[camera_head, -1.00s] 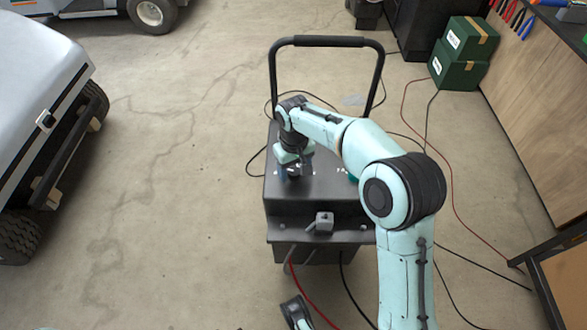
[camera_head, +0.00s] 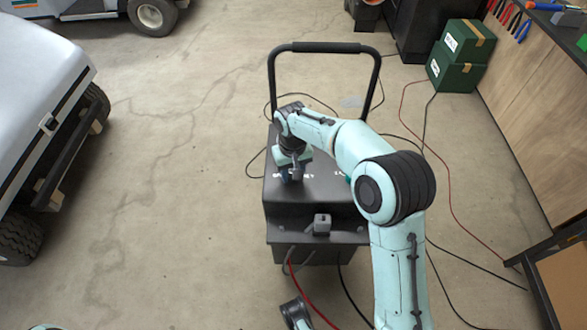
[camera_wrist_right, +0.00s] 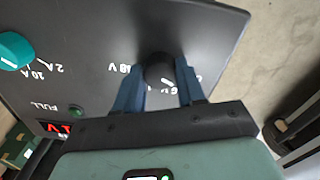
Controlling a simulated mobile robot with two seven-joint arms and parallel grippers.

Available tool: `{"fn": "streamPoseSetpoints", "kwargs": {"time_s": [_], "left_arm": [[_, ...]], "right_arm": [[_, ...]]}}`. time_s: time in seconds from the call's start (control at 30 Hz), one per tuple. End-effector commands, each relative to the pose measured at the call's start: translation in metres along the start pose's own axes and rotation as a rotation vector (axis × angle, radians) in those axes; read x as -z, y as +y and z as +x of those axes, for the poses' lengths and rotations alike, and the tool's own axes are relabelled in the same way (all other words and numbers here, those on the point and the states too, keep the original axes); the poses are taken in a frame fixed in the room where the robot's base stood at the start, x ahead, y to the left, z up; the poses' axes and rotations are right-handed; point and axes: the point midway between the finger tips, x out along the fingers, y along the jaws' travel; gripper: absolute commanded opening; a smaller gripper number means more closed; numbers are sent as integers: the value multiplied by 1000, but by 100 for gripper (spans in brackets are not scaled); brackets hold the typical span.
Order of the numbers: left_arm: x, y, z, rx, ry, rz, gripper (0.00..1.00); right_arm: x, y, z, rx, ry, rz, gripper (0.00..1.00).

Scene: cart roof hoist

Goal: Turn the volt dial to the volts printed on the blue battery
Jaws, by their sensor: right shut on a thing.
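The volt dial is a round black knob (camera_wrist_right: 158,68) with a white pointer mark, on the sloping dark charger panel. My right gripper (camera_wrist_right: 160,88) is shut on it, with one blue finger on each side. In the head view my right gripper (camera_head: 292,172) reaches down to the left part of the charger's top (camera_head: 325,185). White volt labels (camera_wrist_right: 118,68) around the dial are upside down and partly covered by the fingers; one seems to read 48V. I see no blue battery in these frames. The fingers of my left gripper do not show.
A teal knob (camera_wrist_right: 14,50) with amp labels sits beside the dial. A green light (camera_wrist_right: 76,111) and red display (camera_wrist_right: 58,128) are near it. The charger has a tall handle (camera_head: 325,47). Cables lie around it. A white cart (camera_head: 35,75) stands left, green boxes (camera_head: 458,75) right.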

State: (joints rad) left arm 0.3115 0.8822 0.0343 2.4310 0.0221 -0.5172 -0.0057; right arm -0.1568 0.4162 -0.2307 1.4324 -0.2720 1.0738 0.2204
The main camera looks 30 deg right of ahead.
Motion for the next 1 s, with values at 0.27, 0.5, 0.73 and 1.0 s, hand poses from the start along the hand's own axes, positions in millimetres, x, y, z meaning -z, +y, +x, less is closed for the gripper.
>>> {"fn": "streamPoseSetpoints", "kwargs": {"time_s": [0.27,0.5,0.73,1.0], "left_arm": [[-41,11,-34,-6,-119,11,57],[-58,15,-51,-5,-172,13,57],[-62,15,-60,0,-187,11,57],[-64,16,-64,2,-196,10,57]], "right_arm": [[0,0,-4,-1,-1,245,9],[0,0,-2,-1,-1,447,9],[0,0,-1,-1,0,592,9],[0,0,-1,0,1,682,9]]}}
